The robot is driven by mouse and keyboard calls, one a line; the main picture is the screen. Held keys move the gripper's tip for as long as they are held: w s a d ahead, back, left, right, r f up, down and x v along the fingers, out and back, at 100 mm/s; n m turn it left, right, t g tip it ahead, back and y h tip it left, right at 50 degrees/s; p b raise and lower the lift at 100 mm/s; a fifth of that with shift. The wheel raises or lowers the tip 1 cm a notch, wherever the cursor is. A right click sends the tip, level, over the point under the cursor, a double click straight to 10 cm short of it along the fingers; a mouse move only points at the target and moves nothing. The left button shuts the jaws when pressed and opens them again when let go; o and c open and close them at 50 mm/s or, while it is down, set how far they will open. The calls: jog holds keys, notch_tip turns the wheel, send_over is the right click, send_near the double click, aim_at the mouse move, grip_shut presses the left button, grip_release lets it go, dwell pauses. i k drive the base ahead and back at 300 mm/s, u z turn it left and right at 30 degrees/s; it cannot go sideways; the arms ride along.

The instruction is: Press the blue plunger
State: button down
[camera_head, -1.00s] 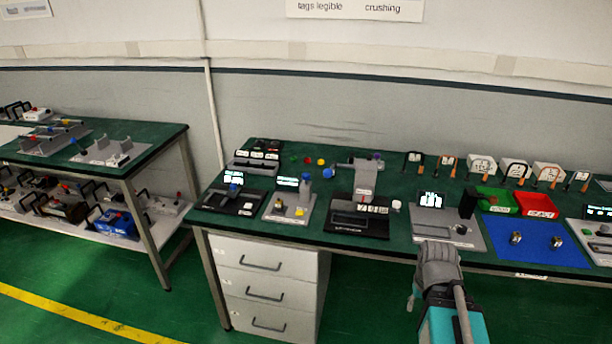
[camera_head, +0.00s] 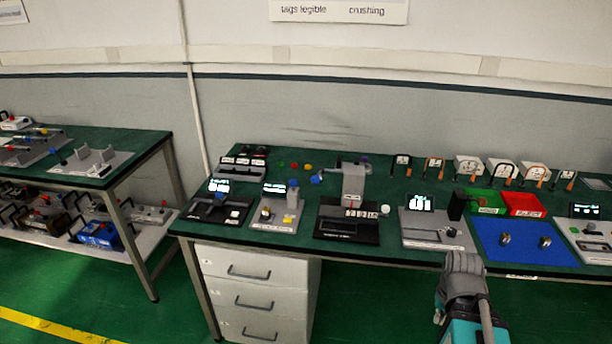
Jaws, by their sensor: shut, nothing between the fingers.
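A second blue-grey upright part (camera_head: 292,187) stands on the neighbouring plate with a yellow button (camera_head: 288,218). I cannot tell which of the two is the plunger. My gripper (camera_head: 461,264) is in the lower right, at the bench's front edge in the picture and well to the right of both blue parts. It is shut and empty. Its fingertips are partly hidden by its own body.
A grey device with a display (camera_head: 420,203) lies just beyond my gripper. To the right are a blue mat (camera_head: 505,255) with two small metal parts, and green (camera_head: 484,198) and red (camera_head: 524,204) bins. White drawers (camera_head: 257,262) stand below. Another bench (camera_head: 135,147) is at left.

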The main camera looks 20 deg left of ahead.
aim_at(293, 182)
jog(key=z, duration=0.7)
jog(key=k, duration=0.85)
jog(key=u, duration=1.05)
jog(key=i, duration=0.85)
jog(key=u, duration=0.05)
